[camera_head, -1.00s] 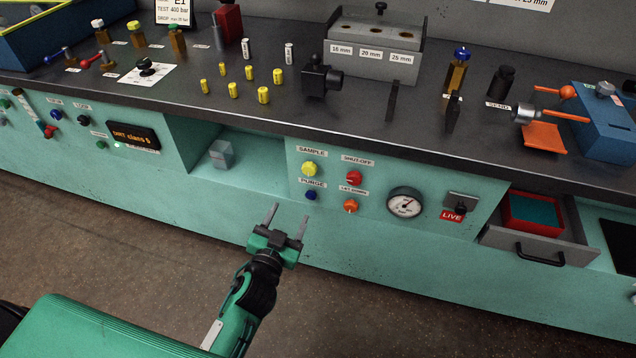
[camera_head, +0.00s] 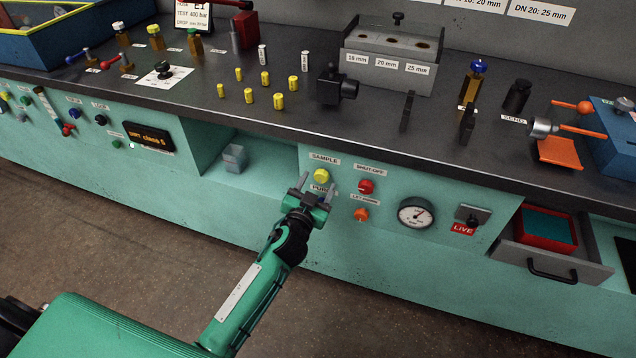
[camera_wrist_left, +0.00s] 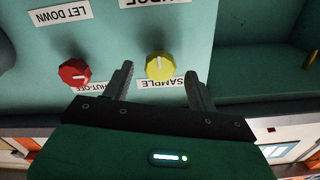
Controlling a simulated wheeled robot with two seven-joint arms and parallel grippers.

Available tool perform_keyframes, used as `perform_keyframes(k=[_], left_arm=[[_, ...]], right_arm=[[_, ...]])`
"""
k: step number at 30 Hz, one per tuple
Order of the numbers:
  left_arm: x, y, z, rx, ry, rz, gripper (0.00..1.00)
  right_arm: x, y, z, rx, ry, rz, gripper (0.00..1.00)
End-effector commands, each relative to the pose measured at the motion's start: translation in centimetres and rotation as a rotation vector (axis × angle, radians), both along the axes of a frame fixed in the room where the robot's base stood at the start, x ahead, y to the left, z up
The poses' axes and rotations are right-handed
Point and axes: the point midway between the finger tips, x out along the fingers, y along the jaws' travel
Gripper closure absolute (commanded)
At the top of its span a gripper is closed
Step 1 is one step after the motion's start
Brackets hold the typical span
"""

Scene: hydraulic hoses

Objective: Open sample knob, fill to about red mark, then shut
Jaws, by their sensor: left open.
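The yellow SAMPLE knob (camera_head: 321,175) is on the teal front panel, under its label. In the left wrist view the knob (camera_wrist_left: 160,67) appears between the two fingers, with a pale pointer line on it. My left gripper (camera_head: 317,184) is open, in front of the panel just below the knob; I cannot tell whether a finger touches it. A small clear container (camera_head: 235,158) stands in the open recess left of the knob. Its level and any red mark are too small to make out. My right gripper is not in view.
Beside the yellow knob are the red SHUT-OFF knob (camera_head: 366,186), an orange knob (camera_head: 361,214) and a pressure gauge (camera_head: 416,213). The PURGE label is partly hidden by my gripper. An open drawer (camera_head: 579,269) juts out at the right. The worktop edge overhangs the panel.

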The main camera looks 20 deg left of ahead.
Motion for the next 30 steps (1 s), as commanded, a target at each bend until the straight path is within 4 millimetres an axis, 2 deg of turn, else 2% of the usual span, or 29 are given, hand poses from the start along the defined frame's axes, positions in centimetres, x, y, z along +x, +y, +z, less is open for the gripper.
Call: perform_keyframes(k=[4, 13, 14, 18, 21, 26, 30], left_arm=[[0.90, -0.05, 0.02, 0.000, 0.000, 0.000, 0.41], [1.08, -0.04, 0.00, 0.000, 0.000, 0.000, 0.41], [1.08, -0.04, 0.00, 0.000, 0.000, 0.000, 0.43], [1.07, -0.04, 0.00, 0.000, 0.000, 0.000, 0.71], [1.06, -0.03, -0.01, 0.000, 0.001, 0.000, 0.86], [1.06, -0.04, 0.01, 0.021, 0.000, 0.000, 0.86], [1.06, -0.02, 0.04, 0.113, -0.002, 0.001, 0.86]], right_arm=[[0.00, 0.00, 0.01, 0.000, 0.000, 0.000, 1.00], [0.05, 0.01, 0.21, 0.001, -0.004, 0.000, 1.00], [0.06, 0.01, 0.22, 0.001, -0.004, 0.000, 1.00], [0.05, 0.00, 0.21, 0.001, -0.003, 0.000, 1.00], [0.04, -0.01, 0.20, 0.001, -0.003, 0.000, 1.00], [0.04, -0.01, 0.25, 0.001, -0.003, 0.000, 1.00], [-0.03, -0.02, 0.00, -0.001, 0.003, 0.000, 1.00]])
